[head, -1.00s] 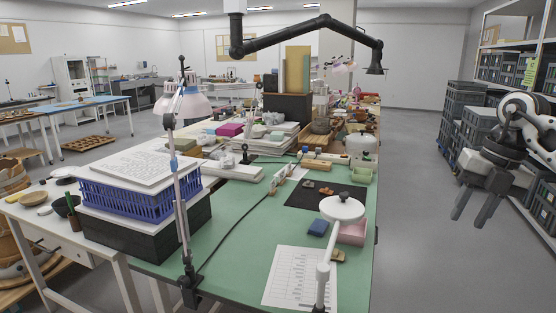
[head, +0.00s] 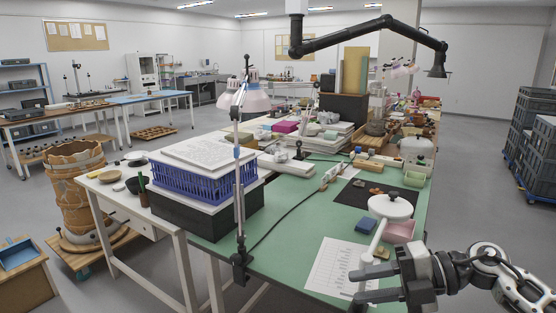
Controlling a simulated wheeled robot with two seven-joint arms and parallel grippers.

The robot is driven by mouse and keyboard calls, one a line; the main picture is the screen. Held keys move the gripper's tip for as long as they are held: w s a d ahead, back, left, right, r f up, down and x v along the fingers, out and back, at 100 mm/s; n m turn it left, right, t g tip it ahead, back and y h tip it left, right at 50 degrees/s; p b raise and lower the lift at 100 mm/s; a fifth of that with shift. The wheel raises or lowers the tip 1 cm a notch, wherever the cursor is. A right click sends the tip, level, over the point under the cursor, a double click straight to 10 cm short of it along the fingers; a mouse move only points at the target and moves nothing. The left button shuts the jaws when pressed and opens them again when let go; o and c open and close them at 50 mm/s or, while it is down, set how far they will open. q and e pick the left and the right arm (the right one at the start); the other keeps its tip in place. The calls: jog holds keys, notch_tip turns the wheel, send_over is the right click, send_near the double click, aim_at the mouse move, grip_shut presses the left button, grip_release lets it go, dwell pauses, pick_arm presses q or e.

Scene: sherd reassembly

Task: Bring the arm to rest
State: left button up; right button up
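My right gripper (head: 355,286) is at the bottom right of the head view, with its arm coming in from the right edge. Its two dark fingers point left with a gap between them, and nothing shows between them. It appears over or in front of the near right part of the green-topped table (head: 290,215), close to the printed sheet (head: 335,268) in the picture. I cannot tell its height above the table. My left gripper is out of view.
A white round-headed lamp (head: 390,207), a blue block (head: 366,224) and a pink box (head: 399,232) are beyond the gripper. A blue crate (head: 200,186) stands left. Grey crates (head: 535,150) are stacked at the right. Floor between table and crates is clear.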

jog(key=s+a+f+m+t, duration=0.2)
jog(key=a+f+m+t, duration=0.3)
jog(key=m+t, duration=0.85)
jog(key=s+d+f+m+g+h, duration=0.1)
jog(key=s+f+m+g+h, duration=0.5)
jog(key=s+f+m+h, duration=0.5)
jog(key=s+f+m, duration=0.4)
jog(key=f+m, duration=0.1)
jog(key=f, duration=0.2)
jog(key=shift+d+f, duration=0.35)
jog(key=shift+f, duration=0.05)
jog(key=shift+o, duration=0.5)
